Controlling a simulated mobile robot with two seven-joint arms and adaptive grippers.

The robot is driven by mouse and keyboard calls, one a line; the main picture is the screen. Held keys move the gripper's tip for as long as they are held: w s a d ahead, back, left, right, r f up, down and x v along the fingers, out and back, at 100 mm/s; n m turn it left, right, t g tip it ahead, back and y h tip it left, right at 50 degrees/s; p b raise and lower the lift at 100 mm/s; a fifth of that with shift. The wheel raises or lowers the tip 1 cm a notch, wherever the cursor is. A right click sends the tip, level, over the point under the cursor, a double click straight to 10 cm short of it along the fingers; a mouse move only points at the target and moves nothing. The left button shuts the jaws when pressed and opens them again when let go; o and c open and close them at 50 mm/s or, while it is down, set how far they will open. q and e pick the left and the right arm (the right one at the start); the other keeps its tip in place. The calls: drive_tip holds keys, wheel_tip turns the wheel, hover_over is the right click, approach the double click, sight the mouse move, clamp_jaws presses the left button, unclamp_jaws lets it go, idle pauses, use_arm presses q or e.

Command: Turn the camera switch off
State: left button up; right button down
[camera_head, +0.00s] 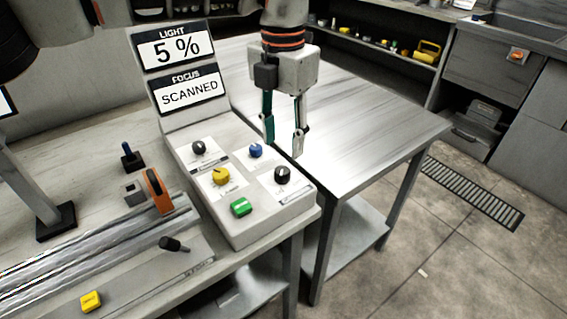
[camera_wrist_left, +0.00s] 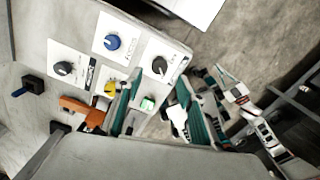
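The grey control box (camera_head: 248,214) carries several knobs on small white label cards. A black knob (camera_head: 282,174) sits at its right side and shows in the wrist view too (camera_wrist_left: 160,65). Another black knob (camera_head: 198,147) is at the back left, with a blue knob (camera_head: 255,150), a yellow knob (camera_head: 221,176) and a green button (camera_head: 240,206) around it. The labels are too small to read, so I cannot tell which is the camera switch. My left gripper (camera_head: 283,136) is open and empty, pointing down above the box's right back edge. My right gripper is not seen.
A display panel (camera_head: 180,75) behind the box reads LIGHT 5 % and FOCUS SCANNED. An orange-handled part (camera_head: 158,192), a black lever (camera_head: 174,244) and a yellow block (camera_head: 91,301) lie left. A bare metal table (camera_head: 370,130) stands right.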

sight(283, 169)
use_arm(q)
wheel_tip(283, 169, down, 8)
drive_tip(key=shift+r+b, duration=0.2)
drive_tip(key=shift+b, duration=0.5)
drive_tip(key=c, duration=1.1)
